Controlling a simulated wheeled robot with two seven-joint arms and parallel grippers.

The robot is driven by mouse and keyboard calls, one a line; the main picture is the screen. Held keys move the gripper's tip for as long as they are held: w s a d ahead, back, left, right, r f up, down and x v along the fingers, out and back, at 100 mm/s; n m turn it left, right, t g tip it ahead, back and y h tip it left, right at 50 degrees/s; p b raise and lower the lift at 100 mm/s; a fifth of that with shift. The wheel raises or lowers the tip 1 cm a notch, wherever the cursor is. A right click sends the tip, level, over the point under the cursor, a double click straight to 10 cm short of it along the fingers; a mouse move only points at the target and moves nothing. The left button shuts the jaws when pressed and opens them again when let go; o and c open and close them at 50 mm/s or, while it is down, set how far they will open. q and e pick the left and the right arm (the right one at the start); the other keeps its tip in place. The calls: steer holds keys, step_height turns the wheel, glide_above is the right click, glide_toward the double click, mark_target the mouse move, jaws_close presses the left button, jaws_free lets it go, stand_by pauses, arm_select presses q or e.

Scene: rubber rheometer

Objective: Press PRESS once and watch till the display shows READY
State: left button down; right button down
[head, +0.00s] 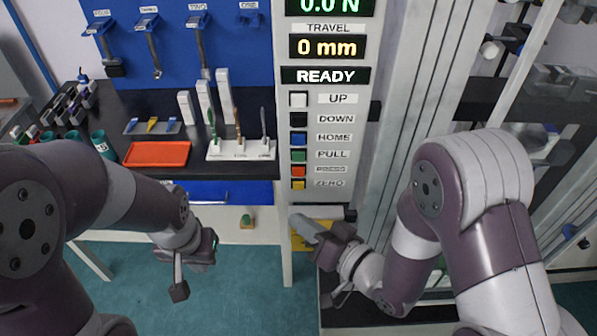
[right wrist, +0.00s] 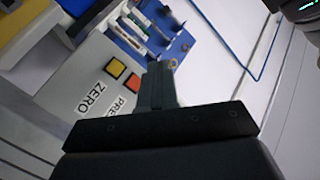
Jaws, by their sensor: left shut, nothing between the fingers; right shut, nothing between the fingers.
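The control panel (head: 339,165) carries a column of coloured buttons. The orange-red PRESS button (head: 298,171) sits between the green PULL and the yellow ZERO. The status display (head: 325,76) shows READY. My right gripper (head: 303,225) is shut and empty, below the ZERO button in the head view. My left gripper (head: 179,291) is shut and empty, low over the floor at the left.
The travel display (head: 327,47) reads 0 mm and the force display (head: 329,7) reads 0.0 N. A black bench with an orange tray (head: 157,154) and a white tool stand (head: 241,150) lies left of the panel. Metal columns (head: 425,110) stand to its right.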

mark_target(298, 172)
steer(key=shift+w, duration=4.3)
steer(key=shift+w, duration=0.4)
